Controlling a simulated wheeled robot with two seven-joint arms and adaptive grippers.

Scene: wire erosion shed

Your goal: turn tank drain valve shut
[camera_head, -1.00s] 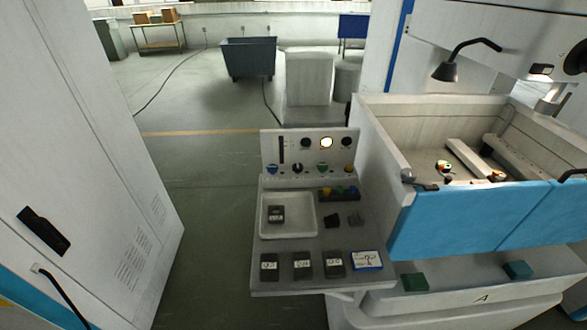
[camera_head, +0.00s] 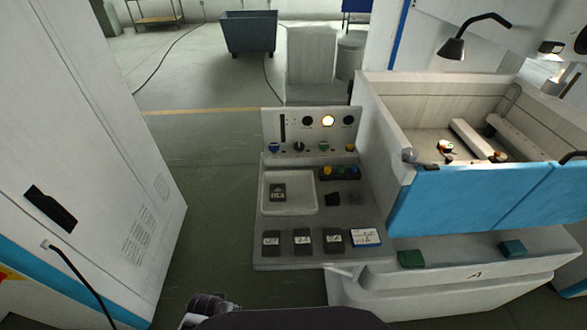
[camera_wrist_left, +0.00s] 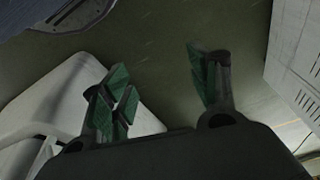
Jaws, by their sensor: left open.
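The machine's tank (camera_head: 440,85) stands at the right of the head view, with pale walls and blue front panels (camera_head: 450,202). I cannot make out a drain valve in either view. My left gripper (camera_wrist_left: 160,80) shows in the left wrist view, its green-padded fingers spread wide with nothing between them. Below them are the floor and a pale, rounded machine base (camera_wrist_left: 90,85) on the left. A dark part of my own arm shows at the bottom edge of the head view. My right gripper is not in view.
A control console (camera_head: 275,250) with knobs, a white tray (camera_head: 265,208) and several labelled blocks stands left of the tank. A tall white cabinet (camera_head: 90,130) is at the left. The green floor between cabinet and console is clear. A grey bin (camera_head: 248,35) is behind.

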